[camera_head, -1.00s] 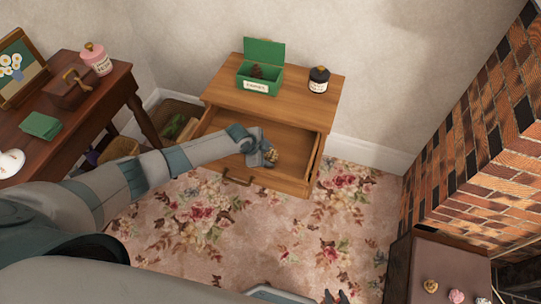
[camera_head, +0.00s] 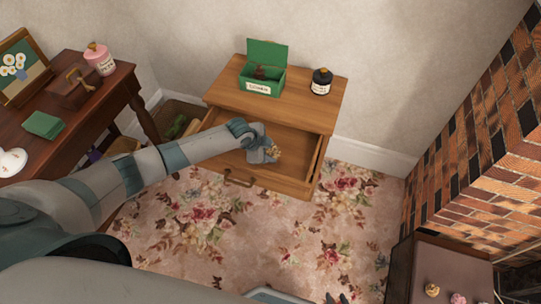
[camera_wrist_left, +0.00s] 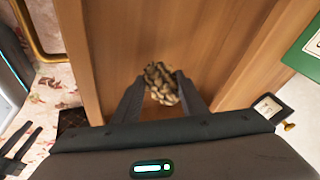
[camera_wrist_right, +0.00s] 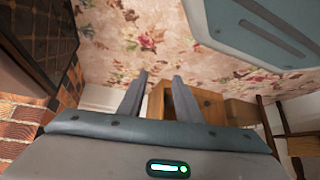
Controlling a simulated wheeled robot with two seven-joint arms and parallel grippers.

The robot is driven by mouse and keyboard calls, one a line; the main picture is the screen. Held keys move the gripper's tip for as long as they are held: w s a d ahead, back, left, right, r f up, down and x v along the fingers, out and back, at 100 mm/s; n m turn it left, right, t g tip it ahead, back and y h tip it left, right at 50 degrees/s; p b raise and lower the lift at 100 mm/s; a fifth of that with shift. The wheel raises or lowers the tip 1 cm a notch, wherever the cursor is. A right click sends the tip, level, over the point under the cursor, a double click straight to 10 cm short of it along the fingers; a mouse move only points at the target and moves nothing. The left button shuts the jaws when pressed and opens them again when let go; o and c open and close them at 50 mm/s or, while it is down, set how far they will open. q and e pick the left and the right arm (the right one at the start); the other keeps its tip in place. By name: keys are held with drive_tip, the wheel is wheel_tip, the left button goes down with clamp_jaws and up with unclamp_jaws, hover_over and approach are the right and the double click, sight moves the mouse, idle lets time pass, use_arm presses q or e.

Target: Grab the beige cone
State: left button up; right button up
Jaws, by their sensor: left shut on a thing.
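The beige cone (camera_head: 275,151) is a scaly pine cone, seen at the open drawer (camera_head: 293,150) of the wooden cabinet. My left gripper (camera_head: 270,153) reaches over the drawer and is shut on the cone. In the left wrist view the cone (camera_wrist_left: 161,84) sits between the two dark fingertips (camera_wrist_left: 158,88), against the drawer's wooden inside. Whether it touches the drawer floor I cannot tell. My right gripper (camera_wrist_right: 160,82) shows in the right wrist view with its fingers apart and nothing between them.
A dark table (camera_head: 95,100) with several objects is at left. A brown cabinet (camera_head: 450,268) and brick wall (camera_head: 480,140) are at right. The floral carpet (camera_head: 240,235) is clear.

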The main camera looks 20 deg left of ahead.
use_arm(q)
drive_tip(key=d+r+b, duration=0.1)
drive_tip(key=d+r, duration=0.7)
drive_tip(key=d, duration=0.3)
drive_tip(key=shift+s+d, duration=0.2)
drive_tip(key=shift+d, duration=0.15)
